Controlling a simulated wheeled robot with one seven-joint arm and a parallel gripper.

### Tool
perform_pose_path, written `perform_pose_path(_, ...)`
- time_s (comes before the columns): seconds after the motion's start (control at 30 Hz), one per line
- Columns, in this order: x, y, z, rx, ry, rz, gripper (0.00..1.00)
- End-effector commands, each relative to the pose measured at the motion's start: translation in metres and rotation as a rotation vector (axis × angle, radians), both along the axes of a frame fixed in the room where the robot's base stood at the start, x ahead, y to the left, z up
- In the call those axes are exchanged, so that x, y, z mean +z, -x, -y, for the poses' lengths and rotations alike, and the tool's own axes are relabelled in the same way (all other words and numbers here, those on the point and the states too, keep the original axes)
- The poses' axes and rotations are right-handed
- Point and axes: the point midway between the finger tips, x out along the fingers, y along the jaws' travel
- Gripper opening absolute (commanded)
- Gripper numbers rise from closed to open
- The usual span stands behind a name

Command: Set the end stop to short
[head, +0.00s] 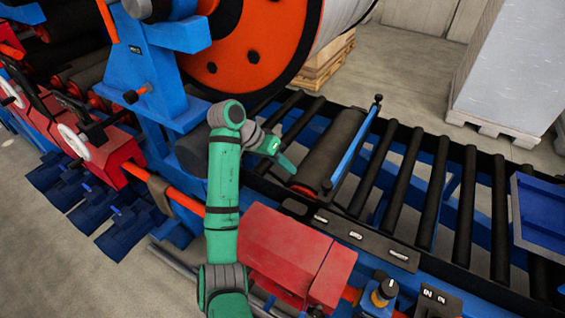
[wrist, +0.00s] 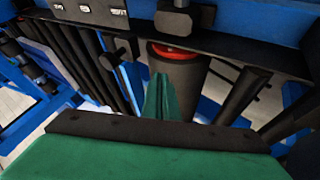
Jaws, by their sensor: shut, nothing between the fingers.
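The end stop (head: 352,148) looks to be the blue crossbar with black end posts, lying across the roller conveyor. Its near end also shows in the wrist view (wrist: 128,78), left of my fingers. The near rail (head: 375,247) carries three small pale labels, too small to read. The bar's near end stands by the label (head: 320,219) leftmost in the head view. My gripper (head: 291,167) is shut and empty, left of the bar, over the dark roller. In the wrist view its green fingers (wrist: 158,82) point toward the rail, apart from the bar.
A thick dark roller (head: 332,145) with a red end lies beside the bar. A red housing (head: 290,252) stands in front of the rail. A large orange reel (head: 250,45) rises behind my arm. A black knob (head: 388,287) sits at the lower right. Bare rollers extend rightward.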

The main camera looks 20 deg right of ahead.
Motion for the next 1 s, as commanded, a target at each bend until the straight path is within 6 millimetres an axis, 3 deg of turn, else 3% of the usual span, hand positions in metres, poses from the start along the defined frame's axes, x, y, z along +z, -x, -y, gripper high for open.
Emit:
perform_pose_path(0.2, -0.034, 0.012, 0.041, -0.025, -0.001, -0.004, 0.00)
perform_pose_path(0.33, -0.051, 0.014, 0.053, -0.022, -0.001, -0.002, 0.00)
perform_pose_path(0.6, -0.049, 0.034, 0.062, -0.004, 0.000, 0.000, 0.00)
perform_pose_path(1.0, -0.048, 0.038, 0.066, -0.004, 0.000, 0.000, 0.00)
